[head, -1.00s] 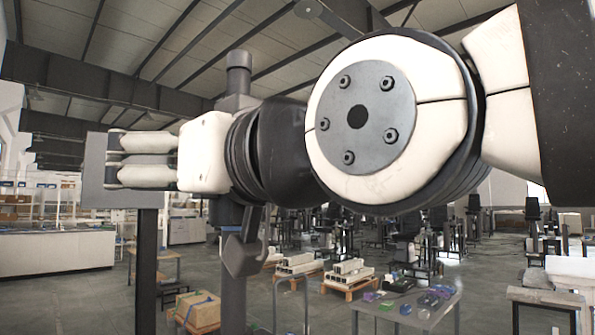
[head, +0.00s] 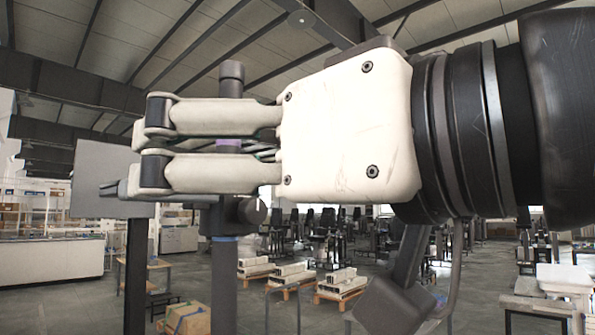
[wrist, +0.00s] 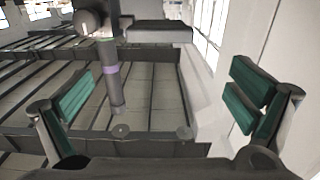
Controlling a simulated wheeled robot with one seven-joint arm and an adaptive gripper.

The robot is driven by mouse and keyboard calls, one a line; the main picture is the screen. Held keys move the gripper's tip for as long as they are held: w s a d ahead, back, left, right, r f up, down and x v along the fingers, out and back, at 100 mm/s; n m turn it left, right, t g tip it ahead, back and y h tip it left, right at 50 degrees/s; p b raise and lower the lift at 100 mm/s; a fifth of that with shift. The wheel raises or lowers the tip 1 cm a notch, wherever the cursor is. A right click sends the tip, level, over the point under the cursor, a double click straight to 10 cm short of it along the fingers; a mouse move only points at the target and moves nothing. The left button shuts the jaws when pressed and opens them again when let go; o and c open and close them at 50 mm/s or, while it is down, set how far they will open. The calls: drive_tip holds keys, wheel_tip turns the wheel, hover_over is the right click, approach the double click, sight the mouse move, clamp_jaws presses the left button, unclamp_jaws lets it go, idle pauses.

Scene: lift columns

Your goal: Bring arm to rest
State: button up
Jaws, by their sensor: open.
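My gripper (head: 118,185) stretches across the middle of the head view, with its fingers pointing left. In the wrist view its two green-padded fingers (wrist: 160,95) stand wide apart, and nothing is held between the pads. A grey lift column (head: 231,82) with a dark cap and a purple band stands behind the fingers in the head view, partly hidden by them. It also shows in the wrist view (wrist: 114,88), between the fingers in the picture. I cannot tell how far it is from them.
A dark post (head: 134,270) with a grey plate (head: 98,180) stands at the left. Behind are a cardboard box (head: 187,318), pallets with pale parts (head: 290,275), and a white counter (head: 50,257). Grey floor shows between them. A bench (head: 545,305) is at the right.

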idle(0.4)
drive_tip(key=w+d+f+m+h, duration=0.2)
drive_tip(key=w+d+f+h, duration=0.15)
drive_tip(key=d+f, duration=0.4)
drive_tip(key=w+d+f+m+h, duration=0.3)
drive_tip(key=d+f+h, duration=0.15)
drive_tip(key=f, duration=0.55)
drive_tip(key=s+d+f+m+g+h, duration=0.2)
drive_tip(key=s+d+f+g+h, duration=0.1)
drive_tip(key=d+f, duration=0.3)
drive_tip(key=s+d+f+m+g+h, duration=0.3)
drive_tip(key=d+f, duration=0.4)
drive_tip(key=f, duration=0.4)
drive_tip(key=shift+s+g, duration=0.4)
drive_tip(key=shift+s, duration=0.15)
